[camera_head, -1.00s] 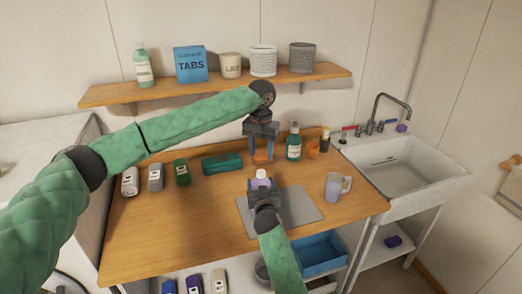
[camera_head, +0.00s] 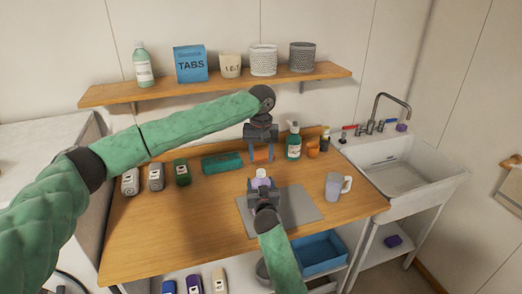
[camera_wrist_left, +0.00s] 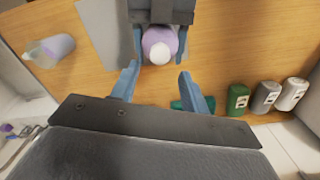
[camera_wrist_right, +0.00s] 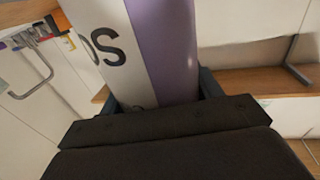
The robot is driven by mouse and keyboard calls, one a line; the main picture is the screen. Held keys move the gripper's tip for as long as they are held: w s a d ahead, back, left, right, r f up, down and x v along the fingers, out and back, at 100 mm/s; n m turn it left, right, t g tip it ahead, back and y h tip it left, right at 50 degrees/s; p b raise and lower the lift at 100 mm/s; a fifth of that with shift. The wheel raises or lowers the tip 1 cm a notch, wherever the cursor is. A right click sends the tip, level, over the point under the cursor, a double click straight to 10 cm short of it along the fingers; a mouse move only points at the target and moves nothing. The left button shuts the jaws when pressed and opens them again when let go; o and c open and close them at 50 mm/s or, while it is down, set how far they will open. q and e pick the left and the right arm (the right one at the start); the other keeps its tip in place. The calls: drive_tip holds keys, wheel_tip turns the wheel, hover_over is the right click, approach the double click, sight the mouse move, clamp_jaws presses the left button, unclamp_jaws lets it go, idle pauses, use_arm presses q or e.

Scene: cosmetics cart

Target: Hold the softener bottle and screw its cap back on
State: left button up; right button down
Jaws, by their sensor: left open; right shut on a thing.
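The softener bottle (camera_head: 261,181) is lilac and white and stands upright in my right gripper (camera_head: 262,187), over the grey mat. In the right wrist view the bottle (camera_wrist_right: 160,50) fills the space between the fingers. My left gripper (camera_head: 261,159) is open and empty, pointing down behind and above the bottle in the head view. In the left wrist view the bottle's pale round top (camera_wrist_left: 160,50) lies just beyond the open fingertips (camera_wrist_left: 157,73), apart from them. I cannot tell whether that top is the cap or the bare neck. No separate cap can be made out.
The sink (camera_head: 405,160) is right. The front left tabletop is clear.

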sight(261, 171)
use_arm(q)
drive_tip(key=shift+f, duration=3.15)
clamp_jaws()
